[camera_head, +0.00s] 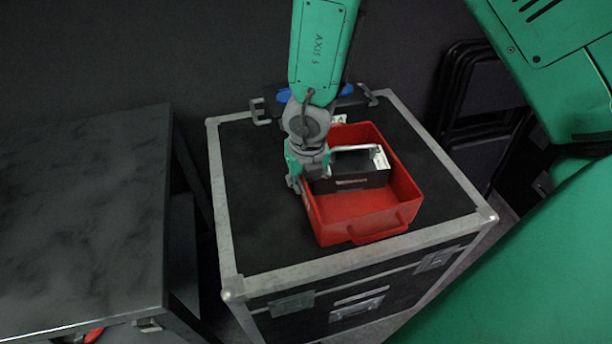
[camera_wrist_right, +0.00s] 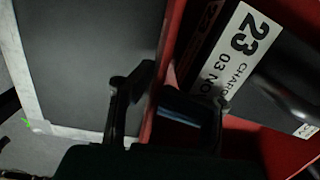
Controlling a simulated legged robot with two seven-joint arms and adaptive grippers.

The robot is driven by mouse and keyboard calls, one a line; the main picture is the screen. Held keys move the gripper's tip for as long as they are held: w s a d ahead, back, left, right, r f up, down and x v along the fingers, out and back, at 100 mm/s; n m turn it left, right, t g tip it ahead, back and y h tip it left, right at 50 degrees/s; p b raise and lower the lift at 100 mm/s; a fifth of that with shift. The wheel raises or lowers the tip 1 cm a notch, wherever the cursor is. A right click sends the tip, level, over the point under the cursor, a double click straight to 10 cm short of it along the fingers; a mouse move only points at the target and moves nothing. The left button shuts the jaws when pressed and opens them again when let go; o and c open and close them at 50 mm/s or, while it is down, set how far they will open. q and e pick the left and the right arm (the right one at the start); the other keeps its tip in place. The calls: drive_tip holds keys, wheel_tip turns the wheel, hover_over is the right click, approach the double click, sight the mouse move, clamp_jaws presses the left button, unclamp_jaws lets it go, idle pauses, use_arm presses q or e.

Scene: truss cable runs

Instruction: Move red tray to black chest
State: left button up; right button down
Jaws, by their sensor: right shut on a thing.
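The red tray (camera_head: 362,205) sits on top of the black chest (camera_head: 262,240), a case with silver metal edges. A black box (camera_head: 358,183) with a light handle lies inside the tray. My right gripper (camera_head: 305,182) reaches down at the tray's left side and is shut on its wall. In the right wrist view, the fingers (camera_wrist_right: 165,105) straddle the red tray wall (camera_wrist_right: 168,62), and the black box's white label (camera_wrist_right: 236,50) reads 23. Whether the tray's base rests fully flat is hard to tell. My left gripper is out of view.
A dark table (camera_head: 85,210) stands to the left, with a narrow gap before the chest. A red item (camera_head: 94,335) shows below its front edge. A blue and black object (camera_head: 283,96) is at the chest's back edge. Folded black chairs (camera_head: 480,105) stand behind right.

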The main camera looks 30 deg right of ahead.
drive_tip(key=shift+r, duration=0.15)
drive_tip(key=c, duration=1.1)
unclamp_jaws()
drive_tip(key=shift+s+d+f, duration=0.15)
drive_tip(key=shift+d+f, duration=0.05)
drive_tip(key=shift+f, duration=0.05)
drive_tip(key=shift+o, duration=0.2)
drive_tip(key=shift+a, duration=0.1)
drive_tip(key=shift+r, duration=0.2)
wheel_tip(320, 180, up, 12)
drive_tip(key=s+p, duration=0.1)
drive_tip(key=p, duration=0.1)
drive_tip(key=shift+s+a+p, duration=0.2)
drive_tip(key=shift+s+p, duration=0.05)
drive_tip(key=shift+p, duration=0.05)
